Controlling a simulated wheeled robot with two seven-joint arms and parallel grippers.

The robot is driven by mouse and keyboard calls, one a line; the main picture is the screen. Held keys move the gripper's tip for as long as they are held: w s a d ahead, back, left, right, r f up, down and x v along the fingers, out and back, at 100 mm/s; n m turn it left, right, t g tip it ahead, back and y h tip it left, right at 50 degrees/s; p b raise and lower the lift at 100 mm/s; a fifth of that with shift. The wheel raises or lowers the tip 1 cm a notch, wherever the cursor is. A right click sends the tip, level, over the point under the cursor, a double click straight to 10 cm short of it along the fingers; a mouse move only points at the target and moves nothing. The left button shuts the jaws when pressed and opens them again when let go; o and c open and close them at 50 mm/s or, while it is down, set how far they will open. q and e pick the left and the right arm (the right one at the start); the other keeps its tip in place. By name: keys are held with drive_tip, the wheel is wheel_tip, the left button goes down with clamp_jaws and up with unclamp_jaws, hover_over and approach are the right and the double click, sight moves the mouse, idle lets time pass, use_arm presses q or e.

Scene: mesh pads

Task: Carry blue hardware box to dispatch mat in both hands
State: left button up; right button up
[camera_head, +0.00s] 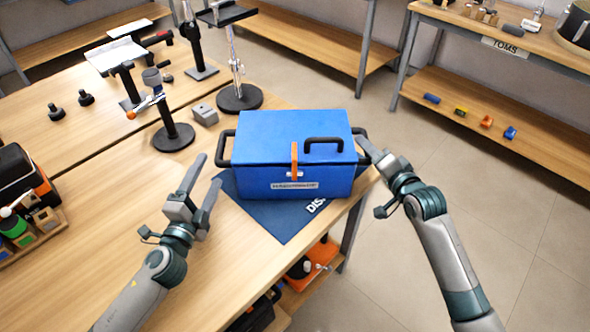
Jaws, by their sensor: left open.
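The blue hardware box (290,139) has a lid handle, an orange latch and a dark handle at each end. It sits over the dark blue dispatch mat (268,218), with the mat's front corner and part of its lettering showing; the rest is hidden under the box. I cannot tell whether the box's base touches the mat all over. My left gripper (207,170) is open and empty, to the left of the box, just apart from its left handle. My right gripper (370,149) is at the box's right handle; its fingers are partly hidden, so its grip is unclear.
Stands with round black bases (239,97) and a small grey block (204,114) are behind the box to the left. A parts caddy (38,222) is at the far left. The table's right edge runs close to the box.

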drive_tip(key=shift+f, duration=0.1)
idle(0.4)
drive_tip(key=o, duration=0.8)
